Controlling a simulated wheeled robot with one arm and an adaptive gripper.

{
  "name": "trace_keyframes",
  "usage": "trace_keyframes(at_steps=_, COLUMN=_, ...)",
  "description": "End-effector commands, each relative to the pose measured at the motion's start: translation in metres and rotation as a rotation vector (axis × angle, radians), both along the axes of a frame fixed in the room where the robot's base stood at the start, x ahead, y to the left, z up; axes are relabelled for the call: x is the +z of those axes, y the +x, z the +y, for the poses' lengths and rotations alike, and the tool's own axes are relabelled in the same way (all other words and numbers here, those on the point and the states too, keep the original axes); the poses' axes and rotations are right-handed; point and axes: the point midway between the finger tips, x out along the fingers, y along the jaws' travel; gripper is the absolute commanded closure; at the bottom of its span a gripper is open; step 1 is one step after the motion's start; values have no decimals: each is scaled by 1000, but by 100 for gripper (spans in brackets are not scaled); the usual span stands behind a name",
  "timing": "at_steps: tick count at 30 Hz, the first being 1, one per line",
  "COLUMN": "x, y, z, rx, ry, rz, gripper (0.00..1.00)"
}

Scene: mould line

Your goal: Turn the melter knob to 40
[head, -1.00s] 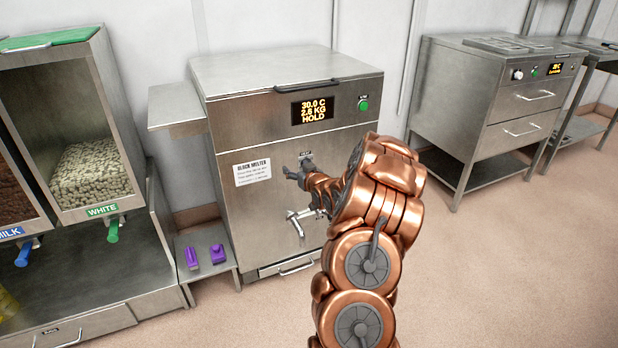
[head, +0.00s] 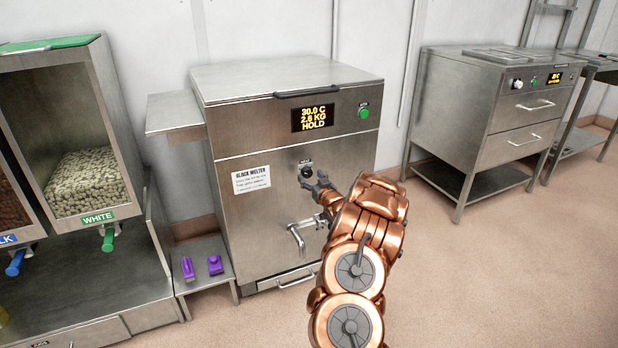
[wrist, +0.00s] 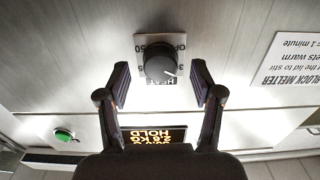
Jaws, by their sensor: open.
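The melter knob (head: 305,172) is a round black dial on the steel front of the block melter (head: 290,220). In the wrist view, which is upside down, the knob (wrist: 160,62) sits on a white plate marked HEAT. Its pale pointer line aims to the picture's lower right, near a partly legible 3; 50 shows at upper left. The melter display (head: 313,118) reads 30.0 C, 2.6 KG, HOLD. My gripper (wrist: 160,80) is open and empty, its fingers on either side of the knob in the picture, apparently short of touching it. In the head view my gripper (head: 322,184) is just right of the knob.
A tap (head: 300,236) sticks out below the knob. A green button (head: 364,112) is right of the display. A side shelf (head: 205,262) with two purple items stands at left, beside the chocolate dispensers (head: 85,180). Floor at right (head: 480,280) is clear.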

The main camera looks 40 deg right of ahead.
Motion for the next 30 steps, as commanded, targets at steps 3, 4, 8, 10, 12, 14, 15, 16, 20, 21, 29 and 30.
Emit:
trace_keyframes(at_steps=3, x=-1, y=10, z=-4, rx=0, ry=-1, rz=1, gripper=34)
trace_keyframes(at_steps=4, x=-1, y=12, z=-4, rx=1, ry=-1, rz=1, gripper=34)
trace_keyframes(at_steps=8, x=-1, y=18, z=-6, rx=0, ry=0, rz=2, gripper=34)
trace_keyframes(at_steps=10, x=-1, y=19, z=-7, rx=-1, ry=1, rz=2, gripper=34)
trace_keyframes(at_steps=12, x=0, y=20, z=-7, rx=-1, ry=1, rz=2, gripper=34)
trace_keyframes(at_steps=14, x=0, y=20, z=-7, rx=-1, ry=1, rz=2, gripper=34)
trace_keyframes(at_steps=15, x=0, y=20, z=-8, rx=-1, ry=1, rz=2, gripper=34)
trace_keyframes(at_steps=16, x=0, y=20, z=-8, rx=-1, ry=1, rz=2, gripper=34)
trace_keyframes(at_steps=20, x=0, y=20, z=-7, rx=-1, ry=1, rz=2, gripper=36)
trace_keyframes(at_steps=21, x=0, y=20, z=-7, rx=-1, ry=1, rz=2, gripper=40)
trace_keyframes(at_steps=29, x=0, y=20, z=-7, rx=-1, ry=1, rz=2, gripper=67)
trace_keyframes(at_steps=30, x=0, y=20, z=-7, rx=-1, ry=1, rz=2, gripper=72)
